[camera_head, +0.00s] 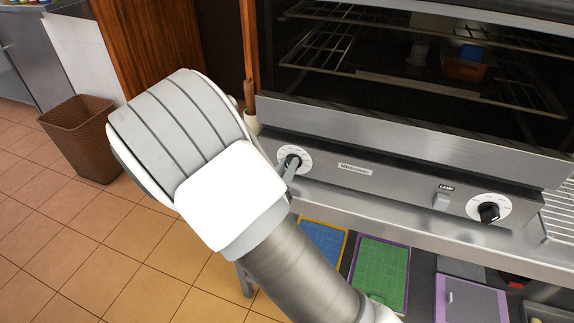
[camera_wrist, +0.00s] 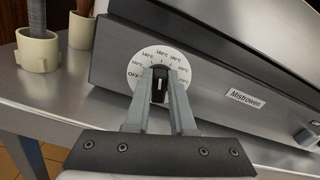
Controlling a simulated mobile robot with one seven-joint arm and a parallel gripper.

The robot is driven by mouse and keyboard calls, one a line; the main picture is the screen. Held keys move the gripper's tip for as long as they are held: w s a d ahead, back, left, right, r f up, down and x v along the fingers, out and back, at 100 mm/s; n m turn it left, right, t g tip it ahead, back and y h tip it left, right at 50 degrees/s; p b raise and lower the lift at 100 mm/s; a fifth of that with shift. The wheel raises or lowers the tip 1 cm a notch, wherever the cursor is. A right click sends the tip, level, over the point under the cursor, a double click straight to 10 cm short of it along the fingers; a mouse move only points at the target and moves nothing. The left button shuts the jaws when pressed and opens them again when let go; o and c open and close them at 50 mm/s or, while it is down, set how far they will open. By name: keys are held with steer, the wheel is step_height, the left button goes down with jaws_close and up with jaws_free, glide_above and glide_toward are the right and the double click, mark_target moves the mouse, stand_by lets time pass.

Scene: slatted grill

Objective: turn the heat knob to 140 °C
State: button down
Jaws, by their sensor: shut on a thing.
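The heat knob (camera_wrist: 160,84) is black with a pale mark and sits on a white round dial (camera_wrist: 178,61) printed with OFF and several temperatures, small and partly hidden. My gripper (camera_wrist: 160,92) is shut on the knob in the wrist view, one grey finger on each side. The knob's pale mark points roughly up the dial; which number it meets is unclear. In the head view the left dial (camera_head: 303,156) shows with my gripper (camera_head: 291,169) at it. My arm hides part of the panel's left end there.
A second black knob (camera_head: 489,212) and a lamp switch (camera_head: 441,202) are on the right of the panel. The oven racks (camera_head: 420,85) are above. Beige cups (camera_wrist: 38,52) stand left of the panel in the wrist view. Coloured boards (camera_head: 380,270) lie below.

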steer(key=n+p, duration=0.2)
steer(key=shift+a+r+p, duration=0.15)
steer(key=shift+p, duration=0.25)
steer(key=shift+w+a+f+n+p, duration=0.1)
steer(key=shift+f+n+p, duration=0.05)
steer(key=shift+n+p, duration=0.65)
steer(key=shift+a+f+n+p, duration=0.15)
steer(key=shift+n+p, duration=0.45)
steer(key=shift+n, duration=0.3)
steer(key=shift+d, duration=0.1)
steer(key=c, duration=0.8)
jaws_free()
steer(key=shift+o, duration=0.2)
steer(key=v, duration=1.7)
steer(key=shift+s+b, duration=0.2)
steer(key=shift+b, duration=0.15)
